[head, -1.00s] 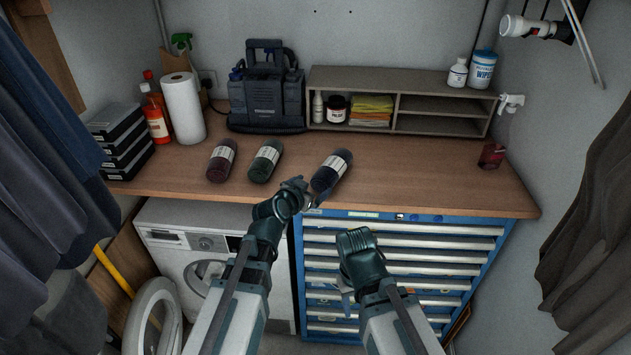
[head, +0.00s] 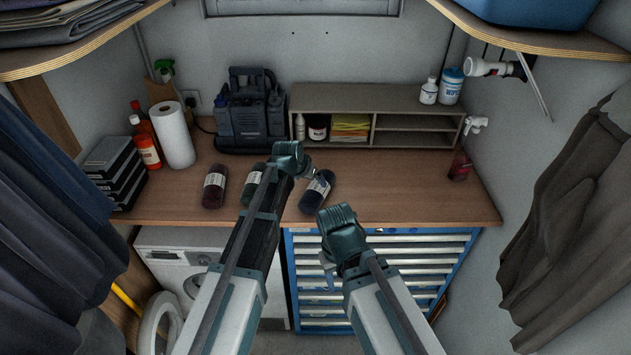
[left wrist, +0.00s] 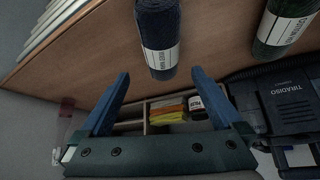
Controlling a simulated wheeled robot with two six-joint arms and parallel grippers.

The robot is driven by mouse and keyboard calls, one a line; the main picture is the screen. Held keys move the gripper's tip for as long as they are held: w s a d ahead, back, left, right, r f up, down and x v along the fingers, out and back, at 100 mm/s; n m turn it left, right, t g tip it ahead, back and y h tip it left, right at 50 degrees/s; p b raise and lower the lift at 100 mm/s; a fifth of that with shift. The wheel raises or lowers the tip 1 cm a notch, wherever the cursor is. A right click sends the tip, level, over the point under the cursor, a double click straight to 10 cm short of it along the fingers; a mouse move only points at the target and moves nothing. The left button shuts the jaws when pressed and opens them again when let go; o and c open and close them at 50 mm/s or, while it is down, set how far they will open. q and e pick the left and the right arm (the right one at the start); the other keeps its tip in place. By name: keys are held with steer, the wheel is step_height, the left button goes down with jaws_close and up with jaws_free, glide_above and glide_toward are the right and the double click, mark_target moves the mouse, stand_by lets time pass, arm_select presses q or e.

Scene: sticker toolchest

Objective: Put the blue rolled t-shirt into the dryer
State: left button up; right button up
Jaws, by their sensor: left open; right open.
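The blue rolled t-shirt (head: 316,194), dark with a white label band, lies on the wooden counter. It is the rightmost of three rolls. My left gripper (head: 315,176) is open above the counter by the roll's far end, with its arm crossing over the green roll. In the left wrist view the blue roll (left wrist: 155,22) lies ahead of the open, empty fingers, its labelled end nearest them. My right gripper (head: 326,262) is open and empty in front of the blue drawer cabinet. The white dryer (head: 160,244) stands under the counter at left, its round door (head: 157,325) swung open.
A maroon roll (head: 215,186) and a green roll (head: 253,183) lie left of the blue one. Behind stand a black machine (head: 250,118) and a low shelf (head: 395,97). Paper towels (head: 173,135) and bottles stand at left. The counter's right part is mostly clear.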

mark_target(316, 187)
arm_select(q)
steer(key=shift+w+f+b, duration=0.25)
steer(key=shift+f+b, duration=0.15)
steer(key=shift+b, duration=0.15)
steer(key=b+x, duration=1.1)
steer(key=x, duration=0.2)
steer(key=shift+w+a, duration=0.1)
steer(key=shift+r, duration=0.1)
steer(key=shift+c, duration=0.7)
steer(key=c, duration=1.2)
steer(key=shift+c, duration=0.2)
steer(key=shift+r, duration=0.1)
